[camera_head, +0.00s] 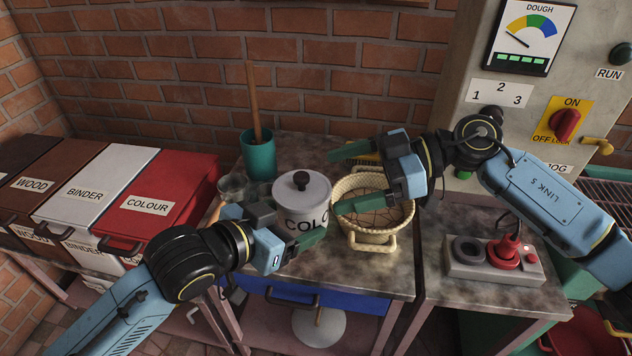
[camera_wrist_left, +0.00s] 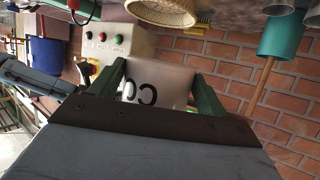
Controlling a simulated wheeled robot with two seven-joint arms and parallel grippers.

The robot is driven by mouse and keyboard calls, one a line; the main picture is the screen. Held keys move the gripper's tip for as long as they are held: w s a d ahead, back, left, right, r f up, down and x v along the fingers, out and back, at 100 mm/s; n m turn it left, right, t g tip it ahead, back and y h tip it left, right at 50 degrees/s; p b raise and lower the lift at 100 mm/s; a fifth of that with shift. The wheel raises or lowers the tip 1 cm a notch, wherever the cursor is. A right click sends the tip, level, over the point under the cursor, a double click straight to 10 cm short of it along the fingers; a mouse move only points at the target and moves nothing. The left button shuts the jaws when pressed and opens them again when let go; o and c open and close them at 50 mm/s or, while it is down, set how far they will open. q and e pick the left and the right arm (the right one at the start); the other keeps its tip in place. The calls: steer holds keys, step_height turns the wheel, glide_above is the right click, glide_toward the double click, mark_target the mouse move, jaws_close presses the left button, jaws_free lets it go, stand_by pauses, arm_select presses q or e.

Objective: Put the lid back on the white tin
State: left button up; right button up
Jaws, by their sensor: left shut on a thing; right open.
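The white tin (camera_head: 292,221), with a dark label reading "COLO", stands upright on the worktop. A pale lid (camera_head: 318,189) with a round black knob sits level over its mouth; whether it is fully seated I cannot tell. My left gripper (camera_head: 284,226) is shut on the tin from its left front side, one green finger along the front and the other mostly hidden. In the left wrist view the tin (camera_wrist_left: 168,82) shows between both fingers, its label upside down. My right gripper (camera_head: 337,182) is open and empty above the basket, right of the lid.
A cream wicker basket (camera_head: 374,239) stands just right of the tin. A teal pot (camera_head: 258,158) with a wooden stick and a glass bowl (camera_head: 231,187) stand behind left. A grey switch box (camera_head: 477,270) is at right. Free worktop (camera_head: 335,275) lies in front.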

steer(key=v, duration=0.4)
steer(key=shift+d+r, duration=0.1)
steer(key=shift+d, duration=0.15)
stand_by(0.3)
